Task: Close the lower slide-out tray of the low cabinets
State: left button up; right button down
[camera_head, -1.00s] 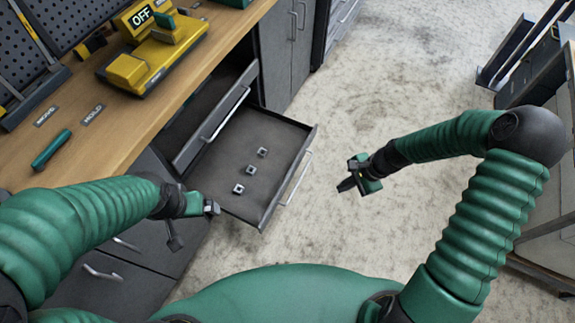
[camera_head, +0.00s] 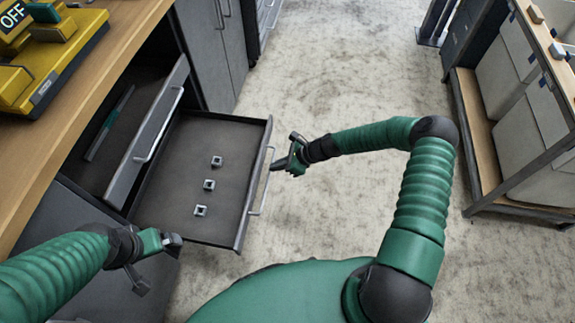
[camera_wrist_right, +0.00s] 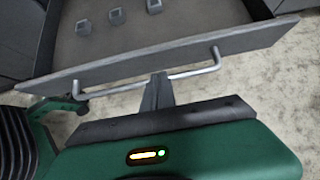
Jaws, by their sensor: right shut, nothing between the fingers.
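The lower slide-out tray (camera_head: 165,195) is pulled out of the low cabinet and holds several small metal blocks (camera_head: 208,184). Its bar handle (camera_head: 261,182) is on its front, which faces right; the handle also shows in the right wrist view (camera_wrist_right: 205,70). My right gripper (camera_head: 280,165) is shut and empty just in front of the tray's front. In the right wrist view its fingertips (camera_wrist_right: 159,78) are at the handle bar; I cannot tell whether they touch. My left gripper (camera_head: 175,240) is at the tray's near side; its jaws are too small to judge.
An upper drawer (camera_head: 148,135) is partly out above the lower tray, with a long thin tool inside. A wooden worktop (camera_head: 95,70) with a yellow device (camera_head: 50,60) is at left. A shelf rack (camera_head: 480,140) stands at right. The floor between is clear.

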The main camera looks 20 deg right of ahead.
aim_at(260, 167)
jog(key=w+a, duration=0.1)
jog(key=a, duration=0.1)
jog(key=shift+w+a+r+b, duration=0.1)
jog(key=shift+w+a+b, duration=0.2)
jog(key=shift+w+b, duration=0.1)
pick_arm(q)
jog(key=shift+f, duration=0.65)
pick_arm(e)
jog(key=shift+r, duration=0.1)
jog(key=shift+a, duration=0.1)
